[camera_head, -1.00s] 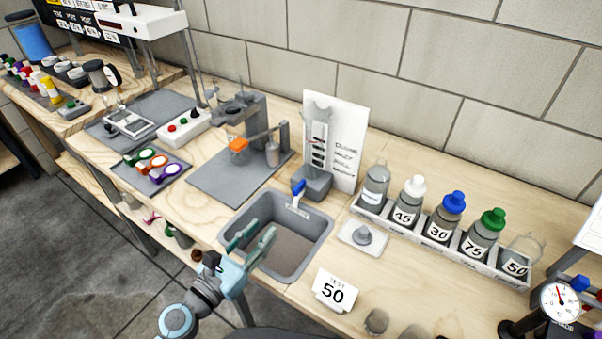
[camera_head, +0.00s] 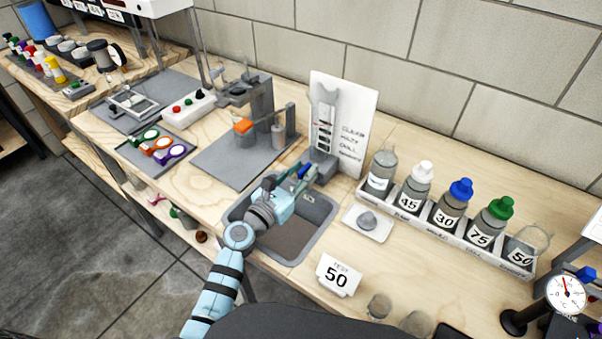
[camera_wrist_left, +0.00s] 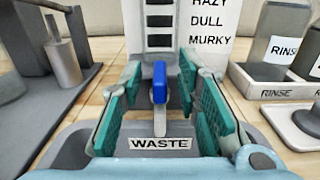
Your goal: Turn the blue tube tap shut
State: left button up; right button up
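The blue tap handle (camera_wrist_left: 159,82) stands upright on a pale stem in the left wrist view, above the sink's WASTE label (camera_wrist_left: 160,143). It also shows in the head view (camera_head: 304,171) at the foot of the grey tube stand (camera_head: 321,160), partly hidden by the gripper. My left gripper (camera_head: 296,174) is open over the back of the sink. In the left wrist view its green-padded fingers (camera_wrist_left: 158,92) lie one on each side of the handle, with a visible gap on both sides. My right gripper is not in view.
The grey sink (camera_head: 318,218) lies below my left gripper. A white card (camera_head: 348,135) stands behind the tube. A rack (camera_head: 468,243) of several bottles is to the right, with a small white dish (camera_head: 367,222) nearer. A TEST 50 sign (camera_head: 339,275) stands in front.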

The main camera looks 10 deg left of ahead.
pick_arm(q)
jog(key=shift+c, duration=0.2)
grip_shut()
